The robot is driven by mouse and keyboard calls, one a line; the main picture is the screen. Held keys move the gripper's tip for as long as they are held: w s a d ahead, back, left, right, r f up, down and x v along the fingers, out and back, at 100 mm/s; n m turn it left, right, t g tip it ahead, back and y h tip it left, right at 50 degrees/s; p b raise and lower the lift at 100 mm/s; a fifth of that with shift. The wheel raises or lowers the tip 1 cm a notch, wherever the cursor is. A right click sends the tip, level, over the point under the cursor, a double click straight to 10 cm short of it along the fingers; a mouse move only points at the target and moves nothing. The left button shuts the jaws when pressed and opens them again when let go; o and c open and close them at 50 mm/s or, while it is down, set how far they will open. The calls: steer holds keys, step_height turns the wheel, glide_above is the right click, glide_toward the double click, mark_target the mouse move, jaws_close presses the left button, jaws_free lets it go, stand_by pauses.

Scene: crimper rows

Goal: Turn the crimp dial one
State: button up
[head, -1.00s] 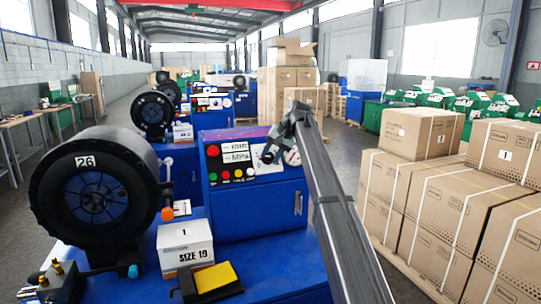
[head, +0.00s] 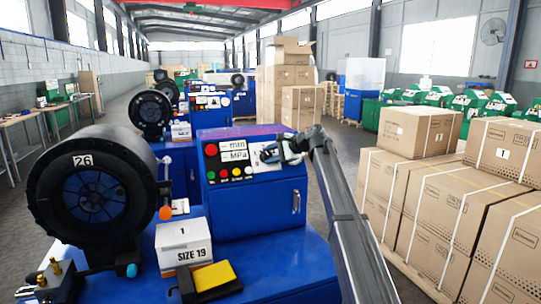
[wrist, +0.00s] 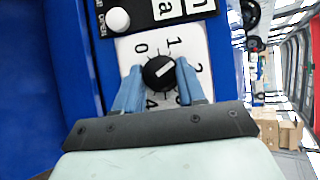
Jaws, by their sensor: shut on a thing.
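The crimp dial (wrist: 159,72) is a round black knob with a white line, on a white plate (wrist: 136,64) marked 0, 1, 2 and 4 in the wrist view. One more mark is mostly hidden by a finger. The line slants toward the gap between 1 and 2. My gripper (wrist: 160,82) has its blue fingers on both sides of the knob and is shut on it. In the head view my gripper (head: 272,154) is at the control panel (head: 240,195) of the blue machine and hides most of the dial.
The black crimper head (head: 92,188) marked 26 stands left of the panel. A white SIZE 19 box (head: 184,243) and a yellow-topped pedal (head: 213,277) sit in front. Stacked cartons (head: 440,215) stand at the right. More machines line up behind.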

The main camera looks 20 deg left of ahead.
steer(key=m+t, duration=0.1)
steer(key=m, duration=0.1)
steer(key=m+t+y, duration=0.1)
steer(key=m, duration=0.1)
steer(key=m+y, duration=0.1)
steer(key=m, duration=0.1)
steer(key=shift+s+d+f+m+t, duration=0.1)
steer(key=shift+s+f+m+t, duration=0.15)
steer(key=shift+m+t, duration=0.15)
steer(key=m+t, duration=0.2)
steer(key=m, duration=0.1)
steer(key=m+t, duration=0.1)
steer(key=m, duration=0.2)
steer(key=shift+s+f+t+y, duration=0.1)
steer(key=shift+t+y, duration=0.2)
steer(key=shift+t, duration=0.1)
steer(key=shift+m, duration=0.3)
steer(key=o, duration=1.1)
steer(key=shift+c, duration=0.2)
steer(key=f+v, duration=0.1)
steer(key=v, duration=1.2)
steer(key=shift+s+d+r, duration=0.2)
steer(key=shift+s+r, duration=0.1)
steer(key=shift+r, duration=0.2)
